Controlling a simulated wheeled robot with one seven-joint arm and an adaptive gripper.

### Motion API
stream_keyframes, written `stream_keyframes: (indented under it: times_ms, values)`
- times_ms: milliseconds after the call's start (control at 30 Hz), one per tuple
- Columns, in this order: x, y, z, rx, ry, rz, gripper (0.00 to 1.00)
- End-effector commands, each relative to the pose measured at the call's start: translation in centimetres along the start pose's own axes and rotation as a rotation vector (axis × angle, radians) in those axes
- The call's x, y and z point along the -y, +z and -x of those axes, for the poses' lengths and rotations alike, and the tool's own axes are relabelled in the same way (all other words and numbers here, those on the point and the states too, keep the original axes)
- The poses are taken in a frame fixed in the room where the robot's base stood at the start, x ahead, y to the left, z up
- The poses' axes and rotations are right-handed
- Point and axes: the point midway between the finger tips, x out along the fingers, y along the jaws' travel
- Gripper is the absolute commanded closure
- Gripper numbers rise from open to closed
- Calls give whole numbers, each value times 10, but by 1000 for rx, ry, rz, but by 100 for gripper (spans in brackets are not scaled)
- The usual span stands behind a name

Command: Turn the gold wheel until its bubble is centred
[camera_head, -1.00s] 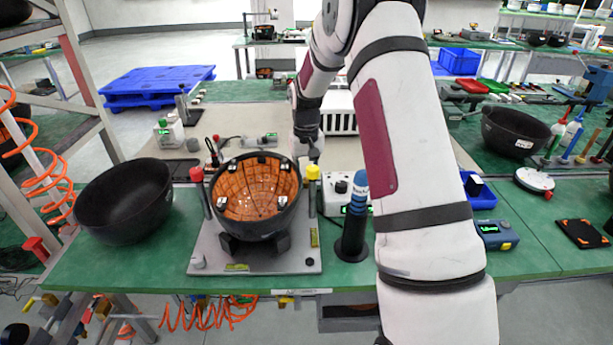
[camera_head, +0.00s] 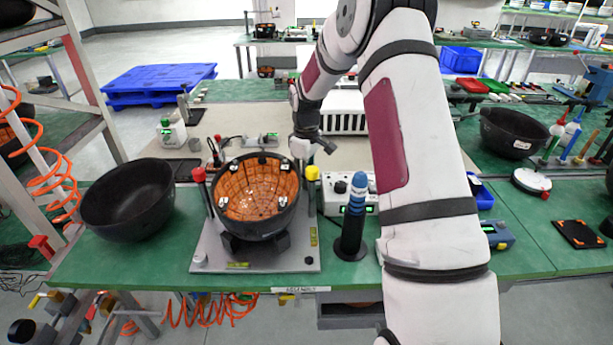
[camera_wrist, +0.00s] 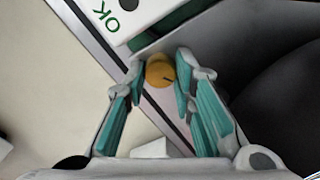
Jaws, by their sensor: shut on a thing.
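The gold wheel (camera_wrist: 160,74) is a small round knob with a dark mark on its face, seen in the wrist view. My gripper (camera_wrist: 160,78) is shut on it, one teal-padded finger on each side. The bowl sits on a grey levelling plate (camera_head: 208,258). Two yellow-green bubble vials lie on the plate, one at the front (camera_head: 238,265) and one at the right (camera_head: 314,236). Their bubbles are too small to read.
A red-topped post (camera_head: 199,175) and a yellow-topped post (camera_head: 312,173) flank the bowl. A blue-and-black cylinder (camera_head: 354,215) stands right of the plate, before a white box with knobs (camera_head: 333,192). An empty black bowl (camera_head: 127,200) stands left.

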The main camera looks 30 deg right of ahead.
Motion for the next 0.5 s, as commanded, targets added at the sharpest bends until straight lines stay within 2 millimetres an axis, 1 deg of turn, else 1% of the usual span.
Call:
stream_keyframes:
  times_ms: [200,500]
  values:
    - [0,-1,0,-1,0,46,100]
    - [0,-1,0,-1,1,56,100]
